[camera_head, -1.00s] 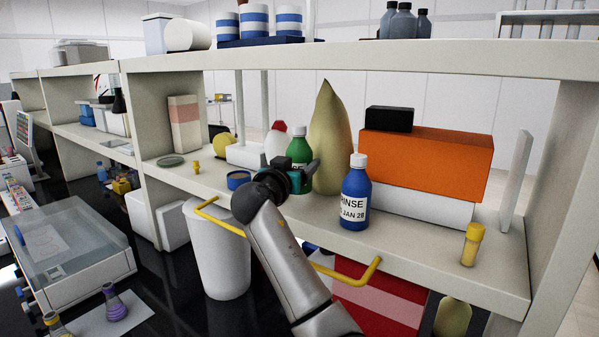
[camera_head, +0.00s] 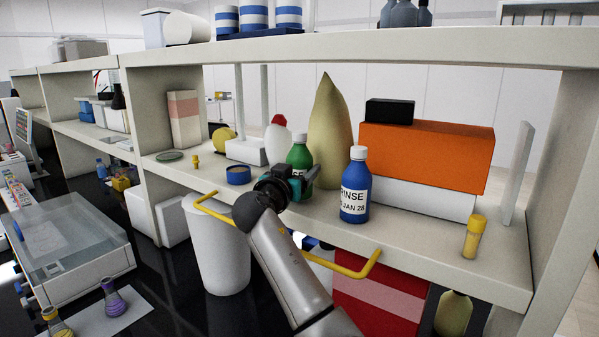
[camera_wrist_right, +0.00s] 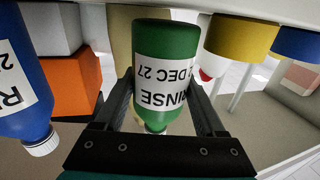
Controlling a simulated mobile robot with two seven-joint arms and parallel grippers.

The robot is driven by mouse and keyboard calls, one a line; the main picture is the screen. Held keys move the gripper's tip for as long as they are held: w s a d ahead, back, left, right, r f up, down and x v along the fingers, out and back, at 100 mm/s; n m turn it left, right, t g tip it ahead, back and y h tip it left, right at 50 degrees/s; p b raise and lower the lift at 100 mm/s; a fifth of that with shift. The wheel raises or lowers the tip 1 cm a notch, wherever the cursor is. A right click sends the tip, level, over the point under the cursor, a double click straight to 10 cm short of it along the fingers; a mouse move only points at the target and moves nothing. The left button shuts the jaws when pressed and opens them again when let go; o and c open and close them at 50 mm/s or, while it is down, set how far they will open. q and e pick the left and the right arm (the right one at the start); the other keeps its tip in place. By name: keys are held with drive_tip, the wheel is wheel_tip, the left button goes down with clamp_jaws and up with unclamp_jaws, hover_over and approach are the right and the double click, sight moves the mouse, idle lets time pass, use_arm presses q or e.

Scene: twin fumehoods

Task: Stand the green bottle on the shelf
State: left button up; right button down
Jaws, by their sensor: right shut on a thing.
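My right gripper (camera_head: 302,184) reaches in from the front and is shut on the bottle. In the right wrist view, which is upside down, the bottle (camera_wrist_right: 166,52) sits between the two fingers (camera_wrist_right: 166,105), label facing me. The gripper hides the lower bottle in the head view, so I cannot tell whether its base touches the shelf. My left gripper is not in view.
A blue bottle (camera_head: 355,188) stands close to the right of the green one. A blue round tin (camera_head: 238,175) lies left, and the cone (camera_head: 329,135) stands behind. An orange box (camera_head: 430,155) and yellow-capped vial (camera_head: 474,237) are farther right. The shelf above limits headroom.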

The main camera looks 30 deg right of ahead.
unclamp_jaws()
drive_tip(key=shift+a+f, duration=0.1)
drive_tip(key=shift+f, duration=0.25)
drive_tip(key=shift+r+p, duration=0.4)
drive_tip(key=shift+p, duration=0.25)
drive_tip(key=shift+r+p, duration=0.4)
drive_tip(key=b+v, duration=0.3)
drive_tip(key=v, duration=0.9)
